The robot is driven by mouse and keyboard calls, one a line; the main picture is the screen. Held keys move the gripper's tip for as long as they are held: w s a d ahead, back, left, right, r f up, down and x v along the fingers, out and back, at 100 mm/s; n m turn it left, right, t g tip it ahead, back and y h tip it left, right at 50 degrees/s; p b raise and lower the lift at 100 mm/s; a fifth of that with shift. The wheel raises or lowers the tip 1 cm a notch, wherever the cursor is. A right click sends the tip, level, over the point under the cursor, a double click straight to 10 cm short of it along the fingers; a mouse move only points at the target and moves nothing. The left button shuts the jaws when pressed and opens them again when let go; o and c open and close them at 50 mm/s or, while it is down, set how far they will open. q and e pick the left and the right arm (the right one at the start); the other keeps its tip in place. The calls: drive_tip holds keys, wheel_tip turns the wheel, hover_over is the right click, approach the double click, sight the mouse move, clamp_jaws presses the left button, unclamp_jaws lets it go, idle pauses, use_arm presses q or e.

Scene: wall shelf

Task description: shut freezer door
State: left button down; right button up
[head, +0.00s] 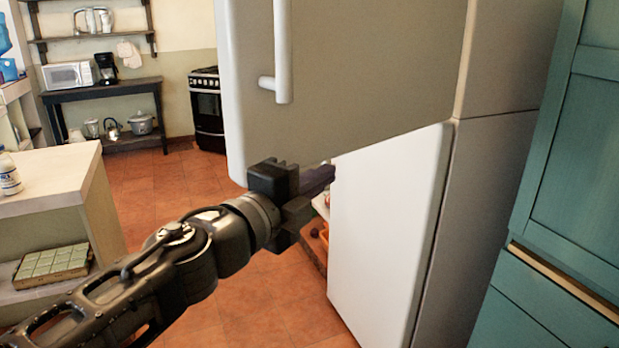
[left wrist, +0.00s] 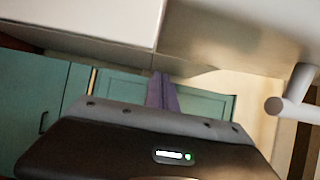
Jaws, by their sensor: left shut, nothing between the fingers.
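The white freezer door (head: 370,60) is the upper door of the fridge and stands open, swung out from its right side in the head view. Its bar handle (head: 283,50) is on the outer face near the free edge; the handle also shows at the right of the left wrist view (left wrist: 292,92). My left gripper (head: 322,178) is at the door's lower edge, its fingers shut and empty, partly hidden by the door. Its closed fingers also show in the left wrist view (left wrist: 161,92). I cannot tell whether they touch the door. My right gripper is not in view.
The lower fridge door (head: 388,220) looks shut. A teal cabinet (head: 570,150) stands close on the right. A counter (head: 50,180) with a bottle (head: 9,172) is at the left. The stove (head: 207,110) is at the back. Tiled floor (head: 160,190) lies clear between.

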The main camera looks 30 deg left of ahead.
sight(309, 164)
use_arm(q)
drive_tip(key=shift+w+a, duration=1.55)
drive_tip(key=shift+a, duration=0.25)
drive_tip(key=shift+a+r, duration=0.1)
drive_tip(key=shift+a, duration=0.05)
